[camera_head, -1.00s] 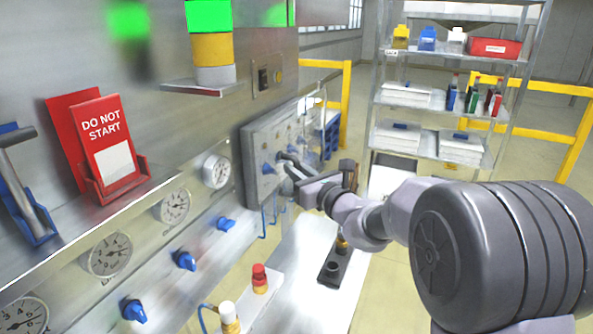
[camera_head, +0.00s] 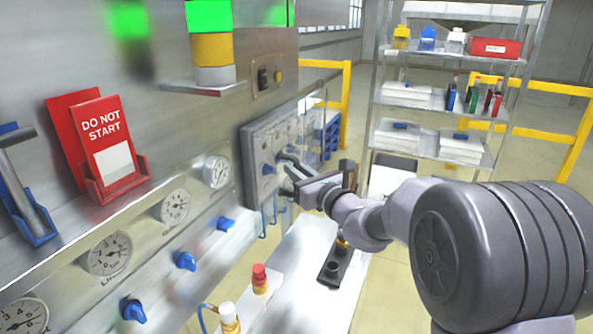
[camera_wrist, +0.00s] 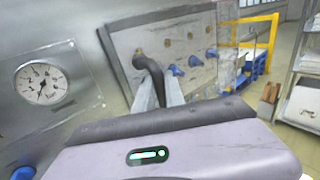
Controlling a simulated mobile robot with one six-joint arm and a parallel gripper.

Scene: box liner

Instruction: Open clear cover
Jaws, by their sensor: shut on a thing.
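A grey control panel (camera_head: 262,168) with blue knobs stands out from the metal wall, left of the picture's middle. A see-through sheet, seemingly the clear cover (camera_wrist: 228,62), shows at the panel's right side in the wrist view. A dark curved handle (camera_wrist: 150,68) stands out in front of the panel. My gripper (camera_wrist: 160,92) is shut on this handle, with its two pale fingers around the lower part. In the head view my gripper (camera_head: 290,168) is at the panel's front. Where the handle joins the cover is unclear, and my wrist body hides the lower panel.
Dials (camera_head: 176,207) and blue valve knobs (camera_head: 186,261) line the wall at left. A red DO NOT START sign (camera_head: 108,142) is in a holder there. A loaded shelf (camera_head: 445,105) and yellow rails (camera_head: 346,100) stand behind. A pale bench (camera_head: 300,262) lies below my arm.

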